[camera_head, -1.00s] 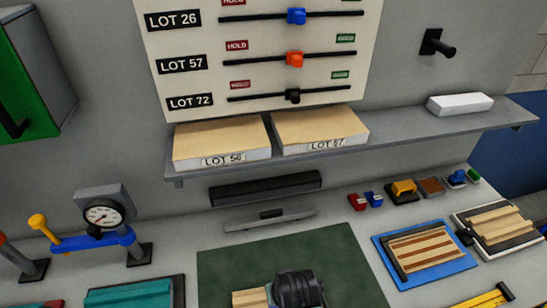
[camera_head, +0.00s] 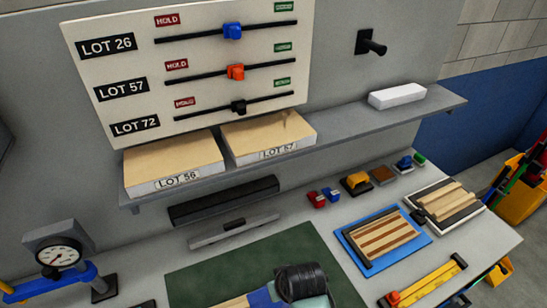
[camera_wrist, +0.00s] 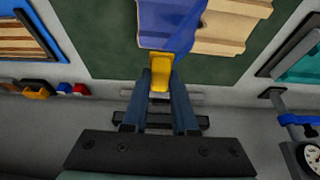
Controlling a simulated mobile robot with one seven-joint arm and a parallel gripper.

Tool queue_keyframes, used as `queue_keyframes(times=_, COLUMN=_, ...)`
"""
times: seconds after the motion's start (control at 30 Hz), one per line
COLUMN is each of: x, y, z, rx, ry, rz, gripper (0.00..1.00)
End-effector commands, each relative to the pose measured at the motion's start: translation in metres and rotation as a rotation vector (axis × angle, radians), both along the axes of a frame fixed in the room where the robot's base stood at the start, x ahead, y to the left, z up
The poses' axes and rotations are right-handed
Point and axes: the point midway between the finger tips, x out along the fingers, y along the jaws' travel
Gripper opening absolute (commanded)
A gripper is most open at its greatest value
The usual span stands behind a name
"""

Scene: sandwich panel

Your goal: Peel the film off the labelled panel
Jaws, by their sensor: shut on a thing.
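A wooden panel with stepped ridges (camera_wrist: 235,25) lies on the green mat in the wrist view; its edge also shows at the bottom of the head view (camera_head: 232,303). A translucent blue film (camera_wrist: 182,22) lies over its left part and hangs past its edge. My gripper (camera_wrist: 160,76) is shut on a yellow tab (camera_wrist: 160,62) at the film's near edge. The film still touches or overlaps the panel; how much is stuck I cannot tell. I see no label on this panel. In the head view my wrist hides the fingertips.
A shelf (camera_head: 330,138) holds panels marked LOT 56 (camera_head: 176,181) and LOT 57 (camera_head: 279,152). The lot board (camera_head: 130,62) with sliders is above. A striped panel in a blue tray (camera_head: 352,257) lies right of the mat (camera_head: 205,276). A gauge clamp (camera_head: 58,255) stands left.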

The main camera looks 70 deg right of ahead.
Motion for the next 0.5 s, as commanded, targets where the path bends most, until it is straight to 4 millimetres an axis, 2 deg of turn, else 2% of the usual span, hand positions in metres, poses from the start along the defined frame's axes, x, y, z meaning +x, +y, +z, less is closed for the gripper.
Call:
queue_keyframes(times=0.33, x=-0.0016, y=-0.0017, z=0.0008, rx=-0.001, ry=0.000, rz=0.000, gripper=0.00)
queue_keyframes(times=0.5, x=-0.0086, y=-0.0076, z=0.0042, rx=-0.001, ry=0.001, rz=-0.003, gripper=0.00)
